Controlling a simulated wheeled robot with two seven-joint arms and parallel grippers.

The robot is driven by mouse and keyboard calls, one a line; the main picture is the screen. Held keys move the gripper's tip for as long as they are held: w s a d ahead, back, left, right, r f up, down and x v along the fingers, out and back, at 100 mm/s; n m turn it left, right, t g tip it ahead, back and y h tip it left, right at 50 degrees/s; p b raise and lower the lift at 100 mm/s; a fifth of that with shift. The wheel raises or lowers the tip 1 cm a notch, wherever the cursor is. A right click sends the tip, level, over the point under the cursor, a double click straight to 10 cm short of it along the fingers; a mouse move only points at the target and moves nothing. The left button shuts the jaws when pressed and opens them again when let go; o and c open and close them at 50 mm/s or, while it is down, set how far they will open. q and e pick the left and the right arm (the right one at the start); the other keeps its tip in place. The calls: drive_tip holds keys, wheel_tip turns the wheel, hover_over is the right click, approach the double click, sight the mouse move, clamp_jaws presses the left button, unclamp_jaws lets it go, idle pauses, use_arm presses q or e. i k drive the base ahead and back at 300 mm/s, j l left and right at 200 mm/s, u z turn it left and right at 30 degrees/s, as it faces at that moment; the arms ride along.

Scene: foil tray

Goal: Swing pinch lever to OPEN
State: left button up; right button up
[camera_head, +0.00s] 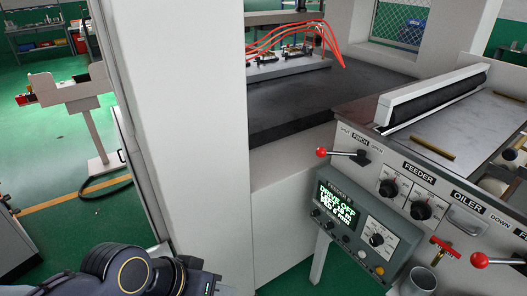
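The pinch lever (343,154) is on the front panel of the machine, under the label PINCH (360,138). It is a dark rod with a red ball knob (321,152) at its left end, and it points left, on the SHUT side, roughly level. The word OPEN is at the right of the label. My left arm (130,272) shows at the bottom left, well below and left of the lever and apart from it. Its fingertips cannot be made out. My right gripper is not in view.
A control box (350,222) with a green-lit screen juts out below the lever. Feeder knobs (421,210) sit to its right. A red T-handle (445,247), a metal cup (420,281) and another red-knobbed lever (480,260) are at lower right. A white column (180,120) stands at left.

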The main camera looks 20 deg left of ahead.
sight(321, 153)
drive_tip(key=u, duration=0.35)
drive_tip(key=i+j+u, duration=0.1)
drive_tip(key=i, duration=0.3)
drive_tip(key=i+j+u, duration=0.15)
drive_tip(key=i, duration=0.3)
